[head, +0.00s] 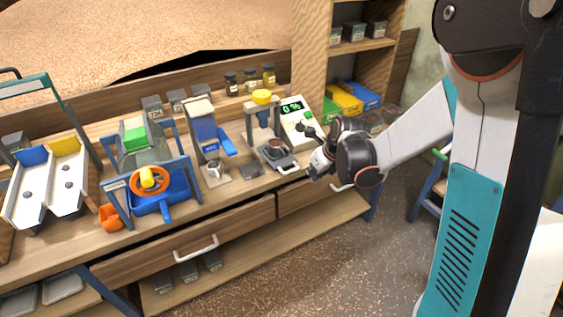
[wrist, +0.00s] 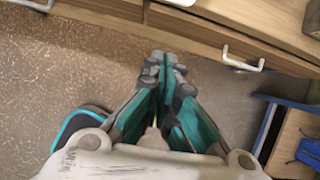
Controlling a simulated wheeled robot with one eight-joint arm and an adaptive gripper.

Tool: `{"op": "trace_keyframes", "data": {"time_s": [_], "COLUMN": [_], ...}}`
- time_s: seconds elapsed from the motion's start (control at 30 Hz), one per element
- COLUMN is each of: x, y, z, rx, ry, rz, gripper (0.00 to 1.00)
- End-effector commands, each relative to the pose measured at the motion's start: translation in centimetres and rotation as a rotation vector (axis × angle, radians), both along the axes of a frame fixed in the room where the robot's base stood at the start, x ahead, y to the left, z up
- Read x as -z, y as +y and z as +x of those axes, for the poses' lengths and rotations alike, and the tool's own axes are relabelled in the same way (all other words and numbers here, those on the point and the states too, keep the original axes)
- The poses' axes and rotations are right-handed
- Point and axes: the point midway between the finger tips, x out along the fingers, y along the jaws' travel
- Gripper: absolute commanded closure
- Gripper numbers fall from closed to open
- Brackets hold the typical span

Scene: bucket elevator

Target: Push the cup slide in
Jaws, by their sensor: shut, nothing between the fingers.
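The cup slide (head: 289,168) is a dark grey tray with a light handle at its front, sticking out toward the bench's front edge below a stand with a yellow top (head: 262,97). A dark round cup (head: 273,148) sits on it. My gripper (head: 314,170) is just right of the slide's handle in the head view; I cannot tell whether they touch. In the wrist view my gripper (wrist: 165,66) has its fingers together and empty, above the floor and in front of a drawer. The slide is not clearly seen there.
A meter (head: 297,120) reading 0% stands right of the stand. A white drawer handle (head: 196,246) sticks out below the bench top, and another (wrist: 243,60) shows in the wrist view. A blue-levered dispenser (head: 207,135) and blue tray (head: 165,195) stand left. Floor in front is clear.

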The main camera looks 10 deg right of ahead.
Motion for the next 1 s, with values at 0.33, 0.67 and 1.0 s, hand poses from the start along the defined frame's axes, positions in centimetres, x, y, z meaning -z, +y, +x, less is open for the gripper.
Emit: {"op": "trace_keyframes", "data": {"time_s": [0.33,0.67,1.0], "x": [3.5,9.4,8.9], "y": [0.4,1.4,2.6], "z": [1.5,4.1,7.6], "rx": [0.035,0.035,0.035], "ry": [0.008,0.008,0.007], "rz": [0.020,0.019,0.018], "gripper": [1.00,1.00,1.00]}}
